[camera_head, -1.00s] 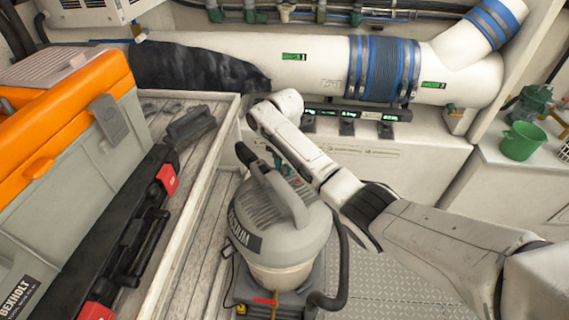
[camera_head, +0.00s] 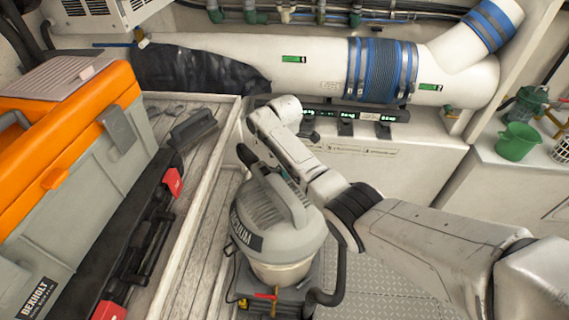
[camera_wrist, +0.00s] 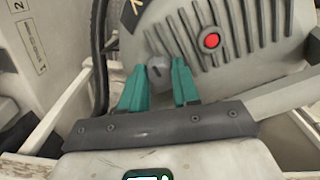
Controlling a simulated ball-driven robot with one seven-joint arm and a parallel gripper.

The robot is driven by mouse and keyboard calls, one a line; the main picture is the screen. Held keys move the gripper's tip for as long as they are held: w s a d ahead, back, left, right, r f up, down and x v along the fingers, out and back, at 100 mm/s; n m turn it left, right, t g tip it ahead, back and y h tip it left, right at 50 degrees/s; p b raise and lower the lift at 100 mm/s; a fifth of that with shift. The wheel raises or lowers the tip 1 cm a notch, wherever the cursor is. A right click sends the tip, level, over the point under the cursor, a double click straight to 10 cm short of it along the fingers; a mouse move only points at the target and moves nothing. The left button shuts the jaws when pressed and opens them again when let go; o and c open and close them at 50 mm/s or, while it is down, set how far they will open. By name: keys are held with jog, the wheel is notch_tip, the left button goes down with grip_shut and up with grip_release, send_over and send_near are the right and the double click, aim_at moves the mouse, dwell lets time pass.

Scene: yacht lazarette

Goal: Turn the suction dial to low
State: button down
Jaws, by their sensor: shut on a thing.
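The vacuum (camera_head: 268,215), with a grey ribbed lid, a curved carry handle and a pale drum, stands in the middle of the head view. Its lid (camera_wrist: 262,58) fills the upper part of the wrist view. The suction dial (camera_wrist: 158,72) is a small dark grey knob on the lid's slotted side. My gripper (camera_wrist: 159,66) has its teal fingers on either side of the dial, shut on it. A round red button (camera_wrist: 212,40) sits to the right of the dial. In the head view, my arm and the lid mostly hide the fingers and the dial.
An orange and grey toolbox (camera_head: 85,150) and a long black case (camera_head: 140,235) lie at left. A grey hose (camera_head: 342,265) runs beside the vacuum. A white duct (camera_head: 310,65) crosses behind. A green bucket (camera_head: 516,142) stands at right. The tread-plate floor (camera_head: 385,285) is partly open.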

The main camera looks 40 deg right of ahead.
jog(key=m+p, duration=0.1)
jog(key=m, duration=0.3)
jog(key=shift+r+m, duration=0.1)
jog(key=shift+m, duration=0.2)
jog(key=m, duration=0.4)
jog(key=shift+m, duration=0.3)
jog(key=m, duration=0.4)
jog(key=shift+p, duration=0.35)
jog(key=shift+m, duration=2.2)
jog(key=c, duration=0.8)
grip_release()
